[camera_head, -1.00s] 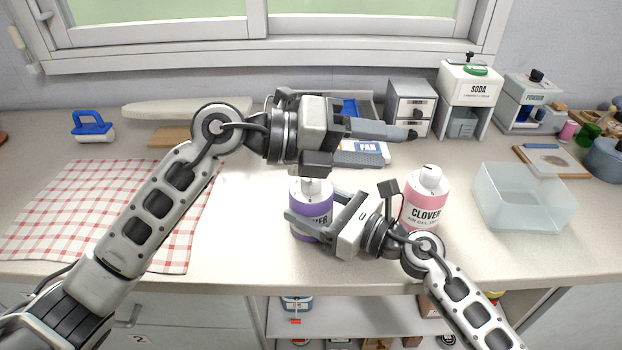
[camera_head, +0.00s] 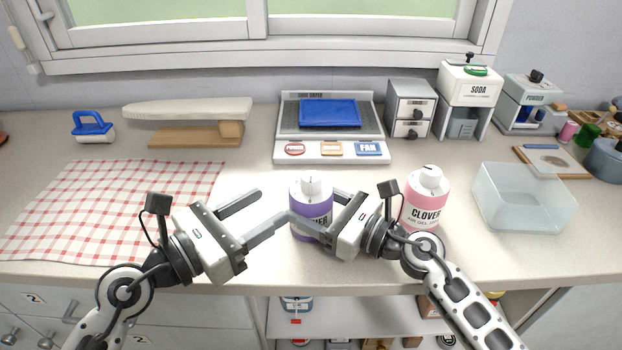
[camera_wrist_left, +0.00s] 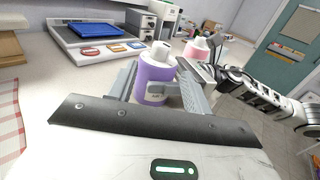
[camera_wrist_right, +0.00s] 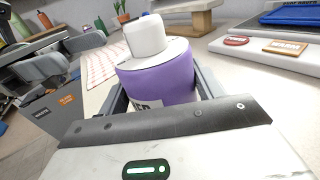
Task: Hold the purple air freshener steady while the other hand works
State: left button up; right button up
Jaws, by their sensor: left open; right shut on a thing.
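The purple air freshener (camera_head: 311,205) is an upright bottle with a white cap, standing on the counter. My right gripper (camera_head: 312,212) is shut on its body from the right; in the right wrist view the bottle (camera_wrist_right: 163,82) sits between the fingers. My left gripper (camera_head: 268,212) is open and empty, just left of the bottle, its fingers pointing towards it. In the left wrist view the bottle (camera_wrist_left: 154,75) shows beyond and between the open fingers. Whether the left fingers touch it, I cannot tell.
A pink CLOVER bottle (camera_head: 427,200) stands close behind my right wrist. A clear basin (camera_head: 525,205) is at the right. A checked cloth (camera_head: 110,212) lies at the left. A device with a blue pad (camera_head: 330,150) stands at the back. The counter between cloth and bottle is partly clear.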

aim_at(303, 185)
pick_arm(q)
jog(key=x, duration=1)
jog(key=shift+d, duration=0.2)
jog(key=c, duration=1)
